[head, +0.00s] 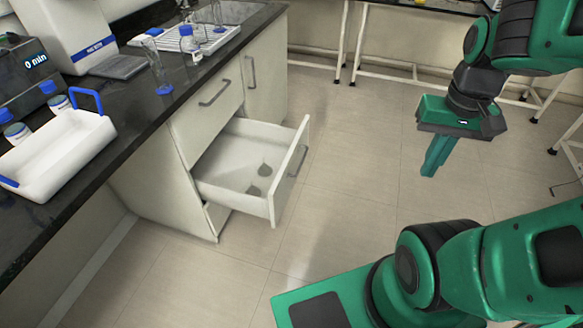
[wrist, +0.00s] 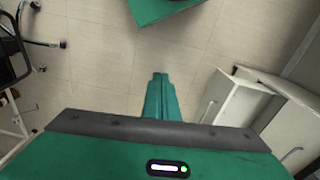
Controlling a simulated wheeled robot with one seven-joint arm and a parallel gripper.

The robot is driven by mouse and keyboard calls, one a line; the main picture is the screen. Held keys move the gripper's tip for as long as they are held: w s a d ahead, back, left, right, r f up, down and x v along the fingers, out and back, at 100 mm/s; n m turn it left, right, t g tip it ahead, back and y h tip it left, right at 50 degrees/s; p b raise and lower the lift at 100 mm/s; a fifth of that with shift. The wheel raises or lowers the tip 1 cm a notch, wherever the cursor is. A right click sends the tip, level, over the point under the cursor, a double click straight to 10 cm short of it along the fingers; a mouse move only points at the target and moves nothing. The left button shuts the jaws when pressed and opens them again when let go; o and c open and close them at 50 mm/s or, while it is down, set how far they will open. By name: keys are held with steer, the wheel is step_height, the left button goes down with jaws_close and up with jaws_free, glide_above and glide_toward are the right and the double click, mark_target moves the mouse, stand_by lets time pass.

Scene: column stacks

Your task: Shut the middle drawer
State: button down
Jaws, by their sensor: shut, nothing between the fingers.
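The middle drawer (head: 288,178) is pulled well out of the white cabinet, below a shut top drawer (head: 205,105). Its white front has a grey bar handle, and its inside is visible, with two small dark greyish patches on its floor. My green gripper (head: 430,170) is shut and empty, pointing down over open floor to the right of the drawer, clearly apart from it. In the wrist view, the closed fingers (wrist: 160,78) are at the middle, and what looks like the open drawer (wrist: 235,100) is at the right.
The dark counter (head: 125,135) above the cabinet holds a white tray with blue handles (head: 62,160), bottles and a balance-like device. A narrow cabinet door (head: 267,70) beside the drawers is shut. The tiled floor between drawer and gripper is clear. White-legged tables stand behind.

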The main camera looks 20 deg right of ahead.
steer(key=w+f+n+t, duration=0.1)
steer(key=w+f, duration=0.4)
steer(key=w, duration=0.4)
steer(key=t+y, duration=0.2)
steer(key=t, duration=0.4)
glide_toward(287, 170)
steer(key=x, duration=0.3)
steer(key=shift+w+f+m, duration=0.2)
steer(key=shift+w+m, duration=0.1)
steer(key=shift+m, duration=0.1)
